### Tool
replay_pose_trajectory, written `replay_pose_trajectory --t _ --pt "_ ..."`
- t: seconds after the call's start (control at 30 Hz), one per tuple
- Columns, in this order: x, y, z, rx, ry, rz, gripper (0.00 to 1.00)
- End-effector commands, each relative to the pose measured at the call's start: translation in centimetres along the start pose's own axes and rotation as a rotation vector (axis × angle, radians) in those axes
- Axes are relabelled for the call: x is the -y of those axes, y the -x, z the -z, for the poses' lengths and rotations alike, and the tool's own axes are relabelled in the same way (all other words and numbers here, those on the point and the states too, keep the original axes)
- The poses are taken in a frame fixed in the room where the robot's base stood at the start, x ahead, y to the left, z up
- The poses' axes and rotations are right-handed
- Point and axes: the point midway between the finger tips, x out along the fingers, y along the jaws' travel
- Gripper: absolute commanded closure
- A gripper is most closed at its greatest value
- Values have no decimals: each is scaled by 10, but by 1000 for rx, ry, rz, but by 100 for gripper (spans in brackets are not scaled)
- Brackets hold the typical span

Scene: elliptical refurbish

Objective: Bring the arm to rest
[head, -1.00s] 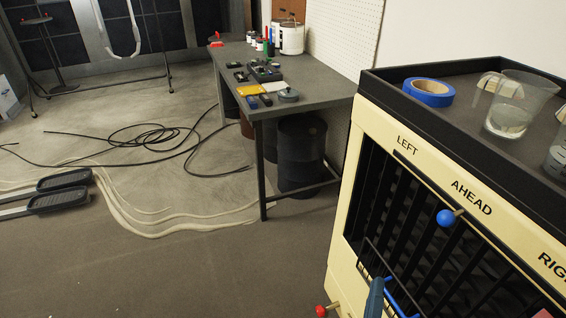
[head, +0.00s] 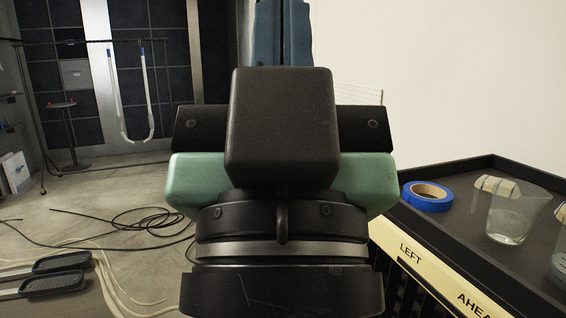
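My gripper (head: 284,30) fills the middle of the head view, raised close to the camera. Its dark wrist and green-sided housing are at the centre. Two blue fingers rise from behind the black block and run up to the top edge. I see nothing held in the visible part. My gripper is left of the cream console (head: 411,243) and appears higher than its black tray top (head: 455,205).
The tray holds blue tape (head: 427,204), a clear beaker (head: 510,222) and another container at the right edge. Black cables (head: 135,225) and two black pedals (head: 55,286) lie on the floor at left. My arm hides most of the workbench area.

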Motion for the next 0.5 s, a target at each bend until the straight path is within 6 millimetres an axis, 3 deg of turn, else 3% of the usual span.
replay_pose_trajectory --t 0.03,0.5 --pt "0 -19 18 0 1 0 100" --pt "0 -113 105 2 5 0 100"
